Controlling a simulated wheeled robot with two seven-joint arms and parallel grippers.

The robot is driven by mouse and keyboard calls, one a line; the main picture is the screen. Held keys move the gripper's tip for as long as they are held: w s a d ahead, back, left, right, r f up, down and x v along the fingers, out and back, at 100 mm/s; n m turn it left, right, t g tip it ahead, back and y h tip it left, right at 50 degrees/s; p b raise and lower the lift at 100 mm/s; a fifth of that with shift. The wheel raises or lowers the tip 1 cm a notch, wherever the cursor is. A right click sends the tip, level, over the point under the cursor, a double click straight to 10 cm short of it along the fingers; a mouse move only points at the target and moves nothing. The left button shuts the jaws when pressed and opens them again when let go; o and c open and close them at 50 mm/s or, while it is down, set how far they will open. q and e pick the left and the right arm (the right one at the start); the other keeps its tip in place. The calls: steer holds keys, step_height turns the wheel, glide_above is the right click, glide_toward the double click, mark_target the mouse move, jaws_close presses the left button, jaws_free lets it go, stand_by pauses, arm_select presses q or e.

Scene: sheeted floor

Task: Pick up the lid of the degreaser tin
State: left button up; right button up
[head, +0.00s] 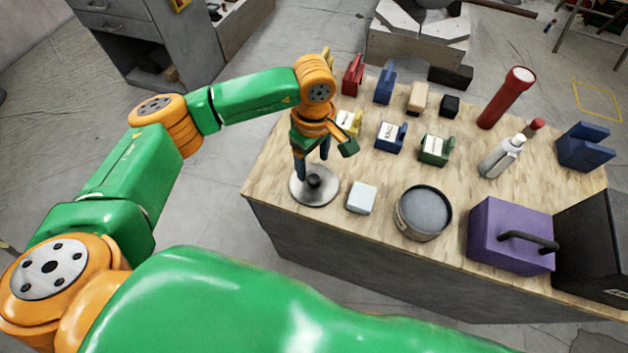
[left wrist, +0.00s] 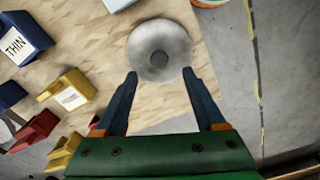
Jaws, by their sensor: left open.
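The lid is a round grey metal disc (head: 316,197) with a dark knob (head: 315,181) at its centre. It lies flat near the left front corner of the wooden bench top. It shows whole in the left wrist view (left wrist: 143,44), with the knob (left wrist: 159,59) facing up. My left gripper (head: 312,168) is open above the lid, pointing down. In the left wrist view its fingertips (left wrist: 159,73) are spread on either side of the knob, with nothing between them. The open round tin (head: 423,212), grey inside, stands to the right. My right gripper is out of view.
A pale block (head: 361,198) sits between lid and tin. A purple box (head: 510,236) with a black handle and a black case (head: 595,245) fill the right front. Several coloured labelled holders, a grey bottle (head: 501,157) and a red torch (head: 506,98) stand behind.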

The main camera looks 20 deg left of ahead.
mark_target(314, 178)
arm_select(q)
step_height(314, 178, down, 6)
steer(key=shift+r+p, duration=0.1)
steer(key=shift+p, duration=0.5)
steer(key=shift+d, duration=0.1)
jaws_close()
